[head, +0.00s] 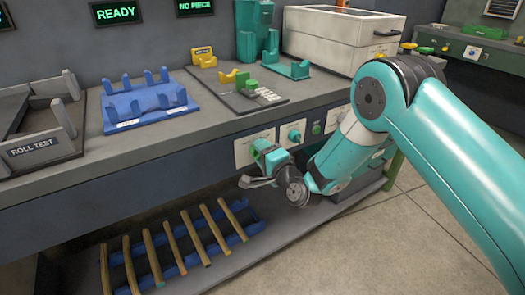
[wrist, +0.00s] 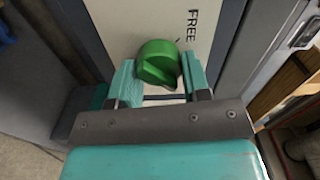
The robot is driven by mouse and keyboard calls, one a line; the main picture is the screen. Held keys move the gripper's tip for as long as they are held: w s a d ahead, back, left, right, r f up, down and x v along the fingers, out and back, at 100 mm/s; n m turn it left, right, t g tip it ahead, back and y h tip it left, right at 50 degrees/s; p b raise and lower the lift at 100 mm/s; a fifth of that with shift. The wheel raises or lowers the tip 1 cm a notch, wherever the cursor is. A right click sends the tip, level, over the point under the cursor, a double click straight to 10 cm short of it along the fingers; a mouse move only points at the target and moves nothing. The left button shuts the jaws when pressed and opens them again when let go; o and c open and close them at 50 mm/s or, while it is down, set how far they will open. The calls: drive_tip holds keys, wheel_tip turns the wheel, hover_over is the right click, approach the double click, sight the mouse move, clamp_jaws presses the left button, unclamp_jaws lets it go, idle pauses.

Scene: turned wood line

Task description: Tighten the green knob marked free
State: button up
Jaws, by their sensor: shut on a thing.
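The green knob (wrist: 157,62) sits on a pale panel (wrist: 120,20) with the word FREE printed beside it in the wrist view. My gripper (wrist: 160,75) has its two teal fingers on either side of the knob and is shut on it. In the head view, my gripper (head: 262,160) is at the left panel on the bench front. Only a little green of the knob shows there, mostly hidden by my gripper.
A second panel with a teal knob (head: 294,135) is just right of my gripper. A green button (head: 316,128) is further right. Below, a blue rack (head: 250,229) holds several wooden sticks on the low shelf. A blue cradle (head: 150,103) stands on the bench top.

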drive_tip(key=shift+d, duration=0.1)
drive_tip(key=o, duration=0.9)
drive_tip(key=b+v, duration=1.7)
drive_tip(key=b, duration=0.3)
drive_tip(key=shift+s+d, duration=0.1)
drive_tip(key=shift+d, duration=0.05)
